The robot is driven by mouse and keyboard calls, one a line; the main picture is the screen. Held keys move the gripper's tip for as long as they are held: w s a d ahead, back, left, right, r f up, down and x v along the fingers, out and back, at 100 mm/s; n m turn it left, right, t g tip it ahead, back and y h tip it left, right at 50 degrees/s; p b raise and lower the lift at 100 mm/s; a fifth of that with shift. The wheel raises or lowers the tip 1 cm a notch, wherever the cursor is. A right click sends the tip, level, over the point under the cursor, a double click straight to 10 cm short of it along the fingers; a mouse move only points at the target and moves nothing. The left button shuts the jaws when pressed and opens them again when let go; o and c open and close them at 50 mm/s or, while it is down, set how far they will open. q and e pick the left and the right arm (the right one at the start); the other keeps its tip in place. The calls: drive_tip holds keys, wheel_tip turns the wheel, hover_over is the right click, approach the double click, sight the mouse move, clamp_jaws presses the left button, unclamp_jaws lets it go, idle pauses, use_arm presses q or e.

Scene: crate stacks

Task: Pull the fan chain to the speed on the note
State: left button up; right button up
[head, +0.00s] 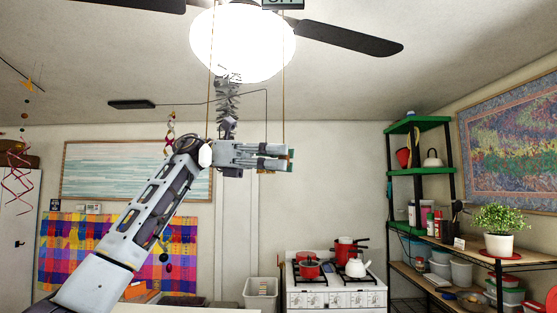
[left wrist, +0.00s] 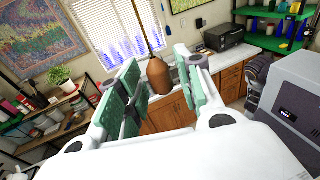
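The ceiling fan (head: 350,36) has a glowing round lamp (head: 243,42). Two thin chains hang from it, a left chain (head: 209,90) and a right chain (head: 283,105). A green sign at the top (head: 283,3) appears to read OFF. My left gripper (head: 289,157) is raised at the lower end of the right chain. In the left wrist view a brown pull knob (left wrist: 158,77) hangs on its cord between the spread green-padded fingers, with a gap visible on each side. My right gripper is out of view. A small white card (head: 459,243) stands on the right shelf; its writing is unreadable.
A grey coiled hanging thing (head: 227,105) is behind my left arm. A stove (head: 335,294) with red pots and a white kettle stands below. Green shelves (head: 418,172) and a wooden shelf with a plant (head: 498,220) are at the right. Air around the gripper's right is clear.

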use_arm(q)
drive_tip(key=c, duration=0.6)
drive_tip(key=shift+c, duration=0.2)
drive_tip(key=shift+f+b, duration=0.55)
drive_tip(key=shift+f, duration=0.3)
drive_tip(key=o, duration=0.8)
drive_tip(key=shift+o, duration=0.2)
drive_tip(key=shift+a, duration=0.1)
drive_tip(key=v, duration=1.1)
drive_tip(key=shift+a, duration=0.4)
drive_tip(key=shift+w, duration=0.15)
